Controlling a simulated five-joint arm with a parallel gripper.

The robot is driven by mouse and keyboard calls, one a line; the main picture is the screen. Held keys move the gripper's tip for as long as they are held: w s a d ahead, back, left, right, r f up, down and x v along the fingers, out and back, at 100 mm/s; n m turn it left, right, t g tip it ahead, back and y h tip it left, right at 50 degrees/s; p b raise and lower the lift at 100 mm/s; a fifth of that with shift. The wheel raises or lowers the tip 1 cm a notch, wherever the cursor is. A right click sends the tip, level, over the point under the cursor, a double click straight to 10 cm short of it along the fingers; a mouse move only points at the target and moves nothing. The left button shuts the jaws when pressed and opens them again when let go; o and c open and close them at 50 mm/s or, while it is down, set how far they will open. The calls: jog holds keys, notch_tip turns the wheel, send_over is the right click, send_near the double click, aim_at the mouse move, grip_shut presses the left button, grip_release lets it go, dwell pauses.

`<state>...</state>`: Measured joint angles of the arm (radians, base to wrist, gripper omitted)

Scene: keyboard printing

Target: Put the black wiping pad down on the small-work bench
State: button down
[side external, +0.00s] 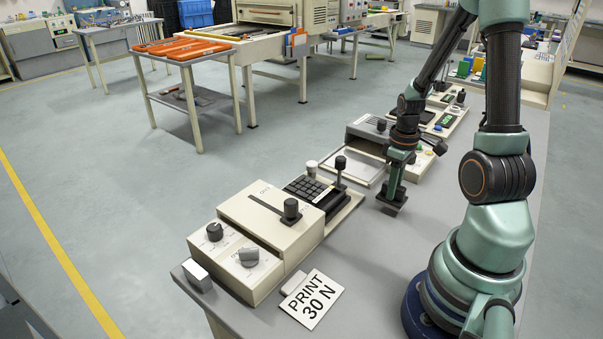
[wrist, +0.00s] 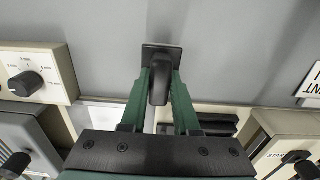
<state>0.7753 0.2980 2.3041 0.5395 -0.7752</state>
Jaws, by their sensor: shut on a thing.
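The black wiping pad (side external: 391,204) is at the lower end of my gripper (side external: 393,190), low over the grey bench top (side external: 375,262). I cannot tell whether it touches the surface. In the wrist view the pad (wrist: 160,50) shows a flat dark plate with a raised rounded grip. The green fingers of my gripper (wrist: 160,82) are shut on that grip from both sides. Bare grey bench top (wrist: 225,50) lies around the pad's far end in that view.
A beige printing device (side external: 262,225) with knobs and a black keypad (side external: 310,190) stands left of the pad. A grey-lidded unit (side external: 370,135) stands behind it. A "PRINT 30 N" card (side external: 312,299) lies near the front edge. Bench between card and my base is clear.

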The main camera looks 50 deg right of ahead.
jog(key=shift+f, duration=0.9)
jog(key=shift+f, duration=0.15)
jog(key=c, duration=0.7)
grip_release()
jog(key=shift+o, duration=0.2)
notch_tip(320, 180, up, 12)
jog(key=shift+f, duration=0.1)
jog(key=shift+w+a+r, duration=0.15)
jog(key=shift+w+r, duration=0.05)
jog(key=shift+r, duration=0.15)
jog(key=w+a+r+t, duration=0.2)
jog(key=a+r, duration=0.3)
jog(key=a, duration=0.6)
jog(key=w+a+r+t, duration=0.3)
jog(key=a+r, duration=0.2)
jog(key=a, duration=0.5)
jog(key=shift+w+a+r+t, duration=0.2)
jog(key=shift+w+a+t, duration=0.1)
jog(key=shift+w+a, duration=0.05)
